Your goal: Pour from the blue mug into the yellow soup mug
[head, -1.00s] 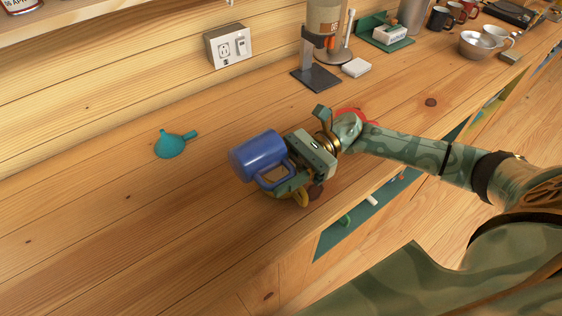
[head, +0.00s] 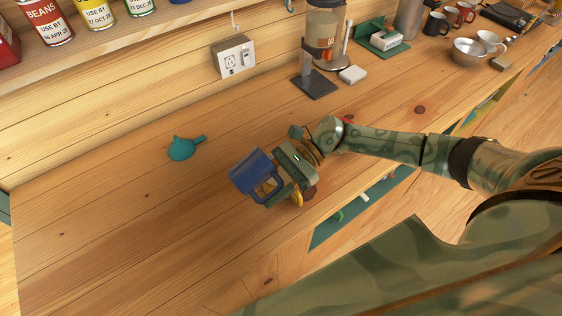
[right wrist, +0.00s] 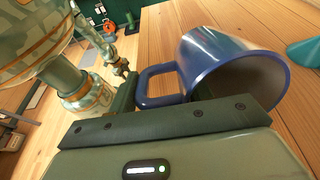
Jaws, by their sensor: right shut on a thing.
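The blue mug (head: 250,173) is tilted in the head view, its handle towards my right gripper (head: 277,186). That gripper is shut on the handle. The right wrist view shows the mug (right wrist: 212,62) with its open mouth facing to the right and down; I see no contents clearly. A curved yellow piece, which looks like part of the yellow soup mug (head: 298,200), shows just below the gripper. The rest of it is hidden behind the blue mug and gripper, so I cannot tell whether the two mugs touch.
A teal funnel (head: 182,149) lies on the wooden counter, left of the mugs. The left counter is clear.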

